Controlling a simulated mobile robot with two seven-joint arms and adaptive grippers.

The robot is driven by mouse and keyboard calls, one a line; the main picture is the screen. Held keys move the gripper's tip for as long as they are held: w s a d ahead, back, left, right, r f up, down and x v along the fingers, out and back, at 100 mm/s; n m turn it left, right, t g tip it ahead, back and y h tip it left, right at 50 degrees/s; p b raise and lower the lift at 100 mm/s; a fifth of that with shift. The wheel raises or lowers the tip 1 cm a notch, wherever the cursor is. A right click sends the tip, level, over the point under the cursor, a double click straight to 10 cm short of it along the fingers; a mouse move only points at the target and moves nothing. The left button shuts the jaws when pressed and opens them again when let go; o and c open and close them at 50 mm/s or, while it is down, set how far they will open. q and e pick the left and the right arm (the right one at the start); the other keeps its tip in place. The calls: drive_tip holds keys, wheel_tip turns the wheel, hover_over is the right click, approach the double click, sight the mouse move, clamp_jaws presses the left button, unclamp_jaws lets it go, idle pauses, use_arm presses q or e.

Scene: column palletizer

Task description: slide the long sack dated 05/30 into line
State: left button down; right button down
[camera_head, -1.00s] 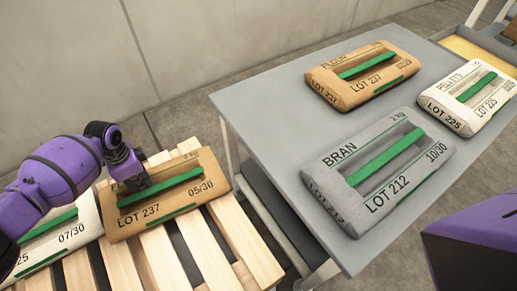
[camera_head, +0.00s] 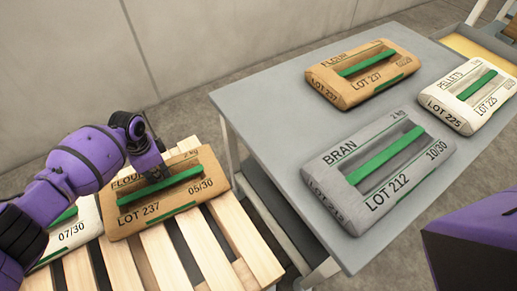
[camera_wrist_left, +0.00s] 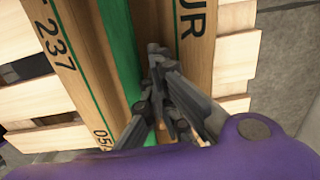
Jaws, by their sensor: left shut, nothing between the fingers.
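The long tan flour sack (camera_head: 190,208), marked LOT 237 and 05/30 with a green strap, lies on the slatted wooden pallet (camera_head: 215,245). In the left wrist view the sack (camera_wrist_left: 75,60) fills the middle, its green strap running up the picture. My left gripper (camera_head: 160,178) is shut with nothing between its fingers, pointing down over the sack's far half beside the strap. The left wrist view shows the closed fingertips (camera_wrist_left: 156,50) close to the strap; whether they touch the sack I cannot tell. My right gripper is out of view.
A white sack (camera_head: 82,228) dated 07/30 lies left of the tan one, partly behind my arm. Bare slats lie to the right. A grey table (camera_head: 285,110) holds a bran sack (camera_head: 380,170), another flour sack (camera_head: 362,75) and a pellets sack (camera_head: 470,97).

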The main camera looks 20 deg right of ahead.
sight(175, 169)
use_arm(q)
drive_tip(key=shift+w+d+b, duration=0.15)
drive_tip(key=shift+d+b, duration=0.15)
drive_tip(key=shift+d, duration=2.55)
